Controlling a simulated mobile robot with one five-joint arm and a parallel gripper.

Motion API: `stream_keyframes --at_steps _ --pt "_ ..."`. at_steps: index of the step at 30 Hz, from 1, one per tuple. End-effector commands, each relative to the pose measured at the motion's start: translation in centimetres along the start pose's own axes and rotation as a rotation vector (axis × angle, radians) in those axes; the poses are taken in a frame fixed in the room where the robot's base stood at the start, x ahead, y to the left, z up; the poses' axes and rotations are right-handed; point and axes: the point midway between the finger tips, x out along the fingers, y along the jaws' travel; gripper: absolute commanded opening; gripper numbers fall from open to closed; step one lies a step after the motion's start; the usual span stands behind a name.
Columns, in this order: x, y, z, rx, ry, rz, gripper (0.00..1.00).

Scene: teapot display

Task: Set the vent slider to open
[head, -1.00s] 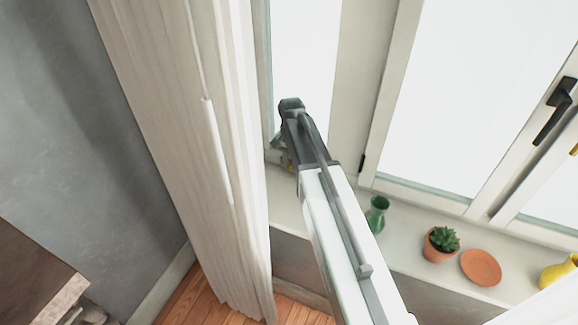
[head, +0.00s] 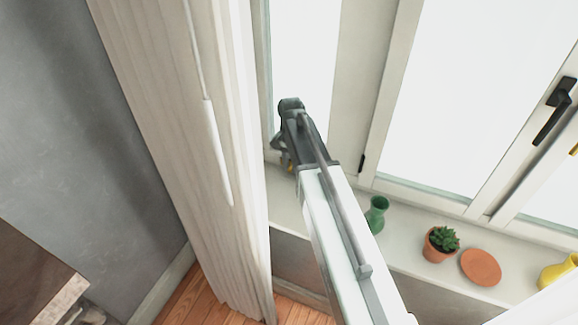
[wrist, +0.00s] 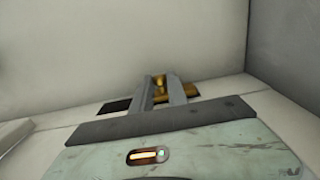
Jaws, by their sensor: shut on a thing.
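In the wrist view, the two grey fingers of my gripper (wrist: 163,92) are closed around a small brass knob (wrist: 160,83), which looks like the vent slider's handle. In the head view, my gripper (head: 283,160) is low by the narrow window pane at the curtain's edge, with a bit of brass showing there. My arm hides most of that spot.
A pale curtain (head: 180,150) hangs close to the left of my gripper. On the sill (head: 415,262) to the right stand a green vase (head: 376,214), a potted succulent (head: 440,244), a terracotta saucer (head: 481,267) and a yellow vessel (head: 560,272). A black window handle (head: 553,112) is at right.

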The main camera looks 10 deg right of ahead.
Motion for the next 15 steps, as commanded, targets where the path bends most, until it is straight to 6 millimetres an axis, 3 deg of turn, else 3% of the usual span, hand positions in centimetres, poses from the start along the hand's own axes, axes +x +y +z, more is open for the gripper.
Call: stream_keyframes --at_steps 8,15 --pt "0.0 0.5 0.0 0.000 0.001 -0.002 0.00" --pt "0.0 4.9 0.1 0.003 0.001 -0.001 0.00"
